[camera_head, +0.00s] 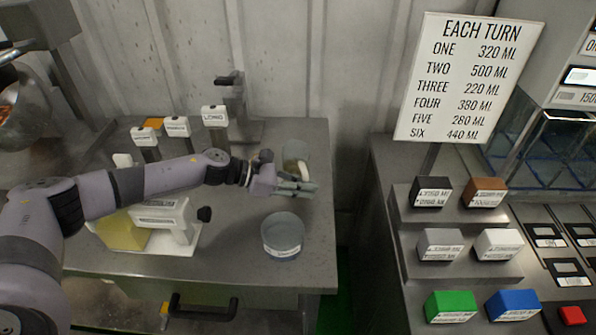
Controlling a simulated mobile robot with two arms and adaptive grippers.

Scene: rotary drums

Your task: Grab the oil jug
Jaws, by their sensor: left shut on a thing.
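The oil jug appears to be the clear, greenish vessel (294,151) with a pale handle, near the back right corner of the left metal table. My left arm reaches across the table from the left. My left gripper (302,187) is at the near side of the jug and is shut on it, seemingly at the handle. The fingers cover the jug's lower part, so the exact contact is hidden. I cannot tell whether the jug is lifted off the table. My right gripper is not in view.
A round grey container (283,236) stands just in front of the gripper. A white machine with a yellow block (122,233) lies under my arm. Labelled dispensers (215,116) stand at the back. A gap separates the right counter, with its colored blocks (451,306) and sign (465,80).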

